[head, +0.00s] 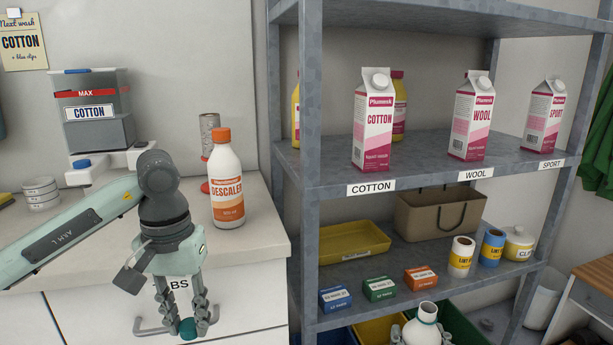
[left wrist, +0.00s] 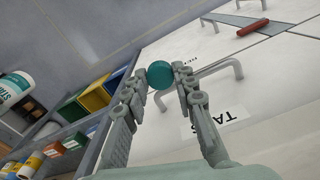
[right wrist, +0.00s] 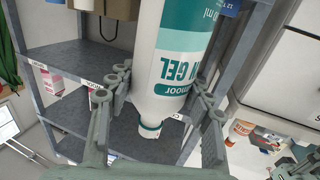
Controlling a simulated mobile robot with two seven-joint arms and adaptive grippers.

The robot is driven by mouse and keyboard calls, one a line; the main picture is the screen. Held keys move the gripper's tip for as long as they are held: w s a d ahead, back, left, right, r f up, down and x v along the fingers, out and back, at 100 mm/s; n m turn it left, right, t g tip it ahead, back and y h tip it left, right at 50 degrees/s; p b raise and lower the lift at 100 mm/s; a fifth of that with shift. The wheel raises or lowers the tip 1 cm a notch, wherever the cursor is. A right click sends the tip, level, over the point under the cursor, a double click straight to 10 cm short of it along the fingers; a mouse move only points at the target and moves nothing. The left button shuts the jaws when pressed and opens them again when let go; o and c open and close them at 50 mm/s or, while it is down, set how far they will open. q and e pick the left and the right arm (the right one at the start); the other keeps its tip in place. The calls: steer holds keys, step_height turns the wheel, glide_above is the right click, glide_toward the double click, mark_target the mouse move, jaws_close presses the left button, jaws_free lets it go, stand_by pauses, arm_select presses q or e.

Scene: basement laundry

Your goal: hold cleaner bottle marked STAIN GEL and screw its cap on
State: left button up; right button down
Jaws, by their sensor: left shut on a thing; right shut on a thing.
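The teal cap (head: 187,328) is between the fingertips of my left gripper (head: 188,318), in front of the white drawers. The cap also shows in the left wrist view (left wrist: 160,74), pinched at the fingertips. The white STAIN GEL bottle (right wrist: 178,70) with teal print is between the fingers of my right gripper (right wrist: 165,105). Its uncapped white neck with a teal ring shows at the bottom edge of the head view (head: 427,314), where the body is cut off. The bottle shows at the left edge of the left wrist view (left wrist: 14,86). Cap and bottle are well apart.
A DESCALER bottle (head: 227,185) with an orange cap stands on the counter (head: 262,225). The grey shelf unit (head: 309,170) holds cartons, a yellow tray (head: 352,243), small boxes and a brown basket (head: 440,216). A drawer handle (head: 146,331) is beside my left gripper.

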steer(key=shift+r, duration=0.1)
steer(key=s+a+r+n+g+y, duration=0.1)
steer(key=a+n+g+y, duration=0.3)
steer(key=a+n+y, duration=0.4)
steer(key=s+a+y, duration=0.1)
steer(key=a+y, duration=0.2)
steer(key=a, duration=0.2)
steer(key=shift+a+y, duration=0.3)
arm_select(q)
steer(key=s+d+r, duration=0.1)
steer(key=d+r, duration=0.5)
steer(key=d, duration=0.5)
steer(key=s+d+r, duration=0.1)
steer(key=d+r, duration=0.5)
steer(key=d, duration=0.6)
steer(key=shift+m, duration=0.4)
steer(key=shift+f, duration=1.95)
